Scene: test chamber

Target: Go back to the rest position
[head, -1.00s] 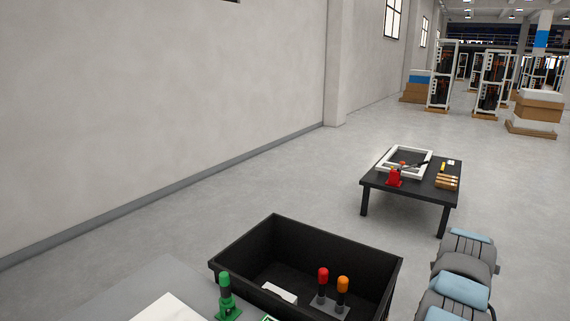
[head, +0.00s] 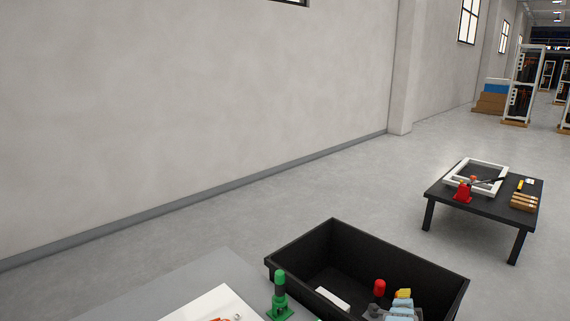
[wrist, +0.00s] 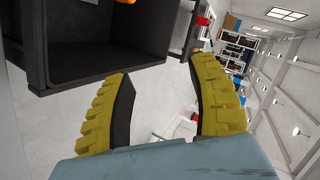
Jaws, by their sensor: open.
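My gripper (head: 403,294) shows in the head view at the lower right, in front of the right part of the black bin (head: 300,250). In the wrist view my gripper (wrist: 163,70) has its two yellow ridged fingers spread wide. Nothing is held between them. The bin (wrist: 70,72) also fills the upper left of the wrist view, apart from the fingers. An orange piece (wrist: 125,3) shows at the top edge there. The rest position itself is not marked in either view.
A red-topped part (head: 379,289) and a white block (head: 331,298) are in the bin. A green part (head: 280,292) and a white panel (head: 212,303) sit on a grey surface (head: 150,297) at left. A low black table (head: 436,190) with items stands farther right. Floor between is clear.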

